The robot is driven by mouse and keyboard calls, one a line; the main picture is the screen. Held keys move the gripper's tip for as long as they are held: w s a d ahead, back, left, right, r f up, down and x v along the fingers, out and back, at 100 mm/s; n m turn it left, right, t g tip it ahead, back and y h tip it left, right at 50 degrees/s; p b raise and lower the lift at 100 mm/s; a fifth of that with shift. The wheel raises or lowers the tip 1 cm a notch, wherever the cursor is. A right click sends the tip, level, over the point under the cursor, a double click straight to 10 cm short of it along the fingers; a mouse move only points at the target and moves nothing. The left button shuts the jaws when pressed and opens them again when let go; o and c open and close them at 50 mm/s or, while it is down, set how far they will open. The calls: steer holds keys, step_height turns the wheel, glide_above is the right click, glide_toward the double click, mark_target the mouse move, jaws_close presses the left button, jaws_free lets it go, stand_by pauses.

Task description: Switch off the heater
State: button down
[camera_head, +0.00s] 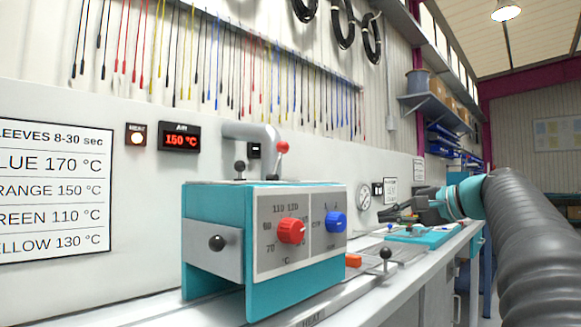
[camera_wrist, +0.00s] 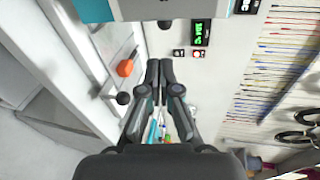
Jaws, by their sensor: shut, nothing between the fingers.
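The heater is a teal and white box (camera_head: 215,212) on the bench in the head view. Its front panel has a red dial (camera_head: 291,231) with temperature marks and a blue dial (camera_head: 336,222). A black ball knob (camera_head: 217,243) is on its left face, and a lever with a red ball (camera_head: 282,147) stands on top. A HEAT lamp (camera_head: 136,136) glows on the wall beside a red display (camera_head: 180,138) reading 150 °C. My gripper (camera_head: 388,216) is over the bench, right of and beyond the box, touching nothing visible. In the wrist view its fingers (camera_wrist: 159,66) are closed together and empty.
An orange block (camera_head: 353,260) and an upright black-knobbed lever (camera_head: 386,254) are on the bench right of the box. A teal tray (camera_head: 422,237) lies near my gripper. A round gauge (camera_head: 364,197) and hanging cables (camera_head: 210,65) are on the wall. A sleeve chart (camera_head: 52,185) is at left.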

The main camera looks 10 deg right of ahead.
mark_target(278, 160)
steer(key=s+a+r+n+y, duration=0.1)
steer(key=s+a+r+y, duration=0.1)
steer(key=r, duration=0.4)
steer(key=s+a+r+y, duration=0.3)
steer(key=a+r+y, duration=0.1)
steer(key=a+r, duration=0.1)
steer(key=shift+s+a+r+n+g, duration=0.15)
steer(key=shift+s+r+n+g, duration=0.2)
steer(key=shift+r, duration=0.45)
steer(key=shift+w, duration=0.15)
steer(key=x, duration=1)
steer(key=shift+a+r, duration=0.2)
steer(key=shift+a, duration=1)
steer(key=shift+a+r, duration=0.15)
steer(key=shift+a, duration=0.6)
